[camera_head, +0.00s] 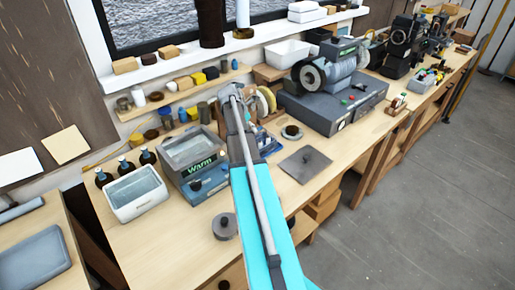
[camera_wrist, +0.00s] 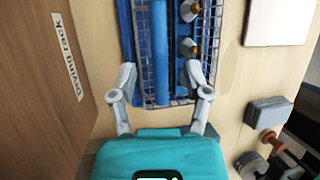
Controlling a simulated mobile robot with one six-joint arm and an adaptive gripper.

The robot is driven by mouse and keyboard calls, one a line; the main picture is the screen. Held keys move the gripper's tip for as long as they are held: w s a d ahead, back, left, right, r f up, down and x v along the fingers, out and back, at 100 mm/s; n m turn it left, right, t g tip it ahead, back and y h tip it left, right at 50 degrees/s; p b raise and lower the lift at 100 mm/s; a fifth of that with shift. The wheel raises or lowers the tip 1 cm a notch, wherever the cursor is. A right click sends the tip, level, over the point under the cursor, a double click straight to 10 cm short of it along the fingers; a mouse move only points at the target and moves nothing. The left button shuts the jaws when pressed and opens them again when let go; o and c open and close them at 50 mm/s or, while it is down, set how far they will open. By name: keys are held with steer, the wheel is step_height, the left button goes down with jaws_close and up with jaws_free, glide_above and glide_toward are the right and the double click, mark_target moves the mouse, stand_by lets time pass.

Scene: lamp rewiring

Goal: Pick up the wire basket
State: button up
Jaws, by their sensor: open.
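In the wrist view, the wire basket (camera_wrist: 207,58) is a metal mesh with blue behind or under it. It contains a blue cylinder (camera_wrist: 160,45) and brass-and-silver pieces (camera_wrist: 190,47). My gripper (camera_wrist: 161,78) is open, with one finger toward each side of the basket's near end. I cannot tell whether the fingers touch the mesh. The basket's far end is cut off by the picture's top edge. In the head view, my gripper (camera_head: 233,96) is over the bench, and blue items (camera_head: 268,144) show just right of it; the basket is not clear there.
A "Drying rack" label (camera_wrist: 68,58) is left of the basket. In the head view, a grey "Warm" unit (camera_head: 192,160) and a white bath (camera_head: 137,193) stand left of my arm. A grinder (camera_head: 335,85) and a flat grey plate (camera_head: 305,164) are to the right.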

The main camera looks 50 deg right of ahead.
steer(key=shift+b+x, duration=1.05)
steer(key=shift+x, duration=0.45)
jaws_close()
